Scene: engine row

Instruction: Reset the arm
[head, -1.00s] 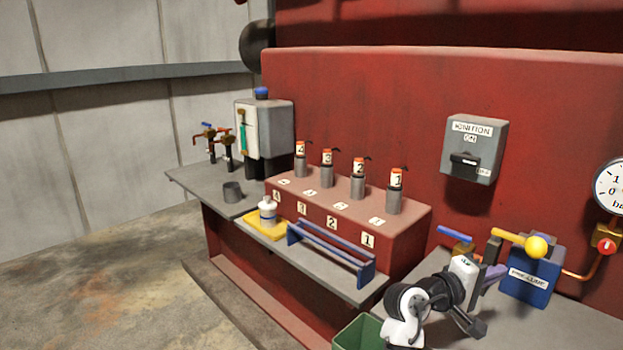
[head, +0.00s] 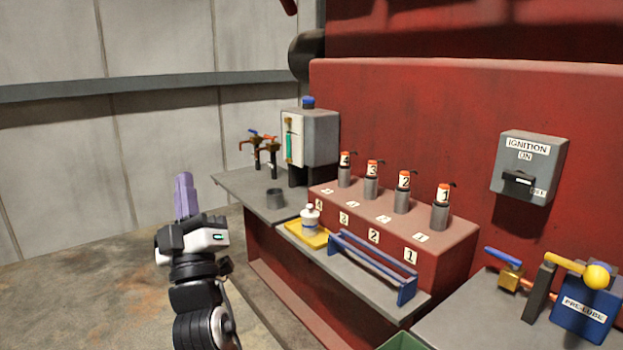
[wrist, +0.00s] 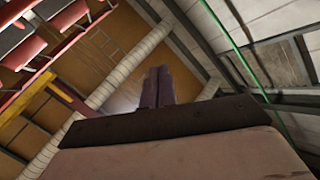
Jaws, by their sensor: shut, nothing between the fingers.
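My gripper (head: 184,180) stands at the left of the head view, in front of the grey wall and left of the engine bench. Its purple fingers point up and are together, with nothing between them. In the wrist view the shut fingers (wrist: 158,82) point up toward the ceiling, with pipes and beams behind them. My arm rises from the lower left of the head view and touches nothing that I can see.
The grey bench (head: 240,184) holds a dark cup (head: 275,199), a yellow tray (head: 300,232) with a white bottle (head: 310,217), and a blue rack (head: 375,262). Numbered cylinders stand on the red block (head: 455,240). The ignition box (head: 528,165) and pre-lube box (head: 590,305) are at right. Floor at left is clear.

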